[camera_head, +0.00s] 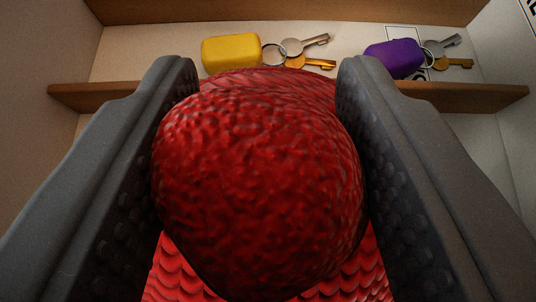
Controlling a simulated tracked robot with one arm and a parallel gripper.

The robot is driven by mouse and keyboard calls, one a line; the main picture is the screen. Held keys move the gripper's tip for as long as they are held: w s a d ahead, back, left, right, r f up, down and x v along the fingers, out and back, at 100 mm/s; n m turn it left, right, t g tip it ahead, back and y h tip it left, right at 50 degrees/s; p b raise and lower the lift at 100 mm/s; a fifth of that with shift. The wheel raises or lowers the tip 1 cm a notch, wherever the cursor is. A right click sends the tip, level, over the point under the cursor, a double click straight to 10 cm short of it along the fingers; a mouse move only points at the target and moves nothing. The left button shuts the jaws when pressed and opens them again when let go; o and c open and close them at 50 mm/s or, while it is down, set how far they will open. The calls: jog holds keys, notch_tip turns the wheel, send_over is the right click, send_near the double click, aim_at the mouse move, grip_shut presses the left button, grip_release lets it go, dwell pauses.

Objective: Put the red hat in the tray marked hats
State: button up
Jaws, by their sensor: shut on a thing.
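The red hat (258,190) fills the middle of the view, with a rounded, bumpy part in front and a scaly, knit-like part below and behind it. My gripper (262,85) is shut on the red hat, with one dark grey finger on each side of it. The hat hides much of what lies behind and below. No tray marked hats can be made out in this view.
A wooden shelf (75,98) lies beyond the hat. On it are a yellow key fob (231,53) with keys and a purple key fob (393,58) with keys. Pale side walls stand left and right. A partly cut-off sign (529,12) shows at the top right.

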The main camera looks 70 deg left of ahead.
notch_tip(320, 180, down, 3)
jog(key=shift+r, duration=0.15)
jog(key=o, duration=1.2)
jog(key=shift+o, duration=0.2)
jog(key=shift+r, duration=0.1)
jog(key=p+v, duration=0.2)
jog(key=v, duration=1)
jog(key=shift+d, duration=0.1)
